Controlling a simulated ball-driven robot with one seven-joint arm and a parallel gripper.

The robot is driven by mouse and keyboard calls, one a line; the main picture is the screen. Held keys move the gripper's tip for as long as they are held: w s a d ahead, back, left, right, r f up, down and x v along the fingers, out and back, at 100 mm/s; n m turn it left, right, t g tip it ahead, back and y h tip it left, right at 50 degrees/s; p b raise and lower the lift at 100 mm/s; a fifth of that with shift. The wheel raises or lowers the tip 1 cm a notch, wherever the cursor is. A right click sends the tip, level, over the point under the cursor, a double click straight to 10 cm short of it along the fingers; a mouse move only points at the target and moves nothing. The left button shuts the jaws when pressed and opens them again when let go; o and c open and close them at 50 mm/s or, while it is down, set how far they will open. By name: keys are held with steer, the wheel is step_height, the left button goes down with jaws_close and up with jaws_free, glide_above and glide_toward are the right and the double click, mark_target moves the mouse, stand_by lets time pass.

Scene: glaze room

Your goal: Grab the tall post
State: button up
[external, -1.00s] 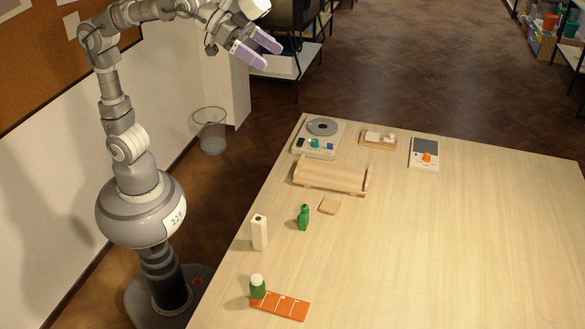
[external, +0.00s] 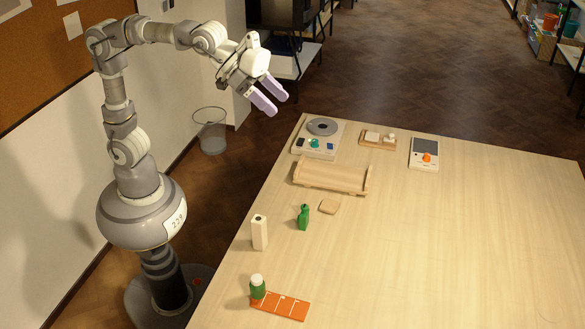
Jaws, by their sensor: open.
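The tall post (external: 259,233) is a white, square-sided upright block with a dark hole in its top. It stands near the left edge of the table. My gripper (external: 276,104) has two lilac fingers, spread apart with nothing between them. It is in the air beyond the table's far left corner, well above and away from the post. Nothing hides the post.
A wooden cradle (external: 331,175) lies behind. A green jar (external: 257,288) stands at an orange strip (external: 284,305) in front. The table's right side (external: 470,240) is clear.

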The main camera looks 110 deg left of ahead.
step_height(320, 180, down, 12)
steer(key=w+d+g+p, duration=0.1)
steer(key=w+d+g, duration=0.1)
steer(key=w+g, duration=0.15)
steer(key=g, duration=0.3)
glide_above(259, 217)
steer(key=w+a, duration=0.2)
steer(key=w, duration=0.3)
step_height(259, 217, down, 8)
steer(key=s+f+g, duration=0.1)
steer(key=f, duration=0.3)
steer(key=s+d+f+g+p, duration=0.1)
steer(key=s+f, duration=0.1)
steer(key=f, duration=0.2)
steer(key=s+d+f+g, duration=0.1)
steer(key=s+f, duration=0.1)
steer(key=f, duration=0.3)
steer(key=shift+f+m+g+y, duration=0.1)
steer(key=shift+m+g+y, duration=0.2)
steer(key=shift+m, duration=0.1)
steer(key=f, duration=0.2)
steer(key=f+b, duration=0.1)
steer(key=f, duration=0.1)
steer(key=f+b, duration=0.1)
steer(key=f, duration=0.2)
steer(key=shift+d, duration=0.35)
steer(key=shift+r, duration=0.1)
steer(key=shift+c, duration=0.2)
steer(key=c, duration=1.2)
steer(key=shift+o, duration=0.2)
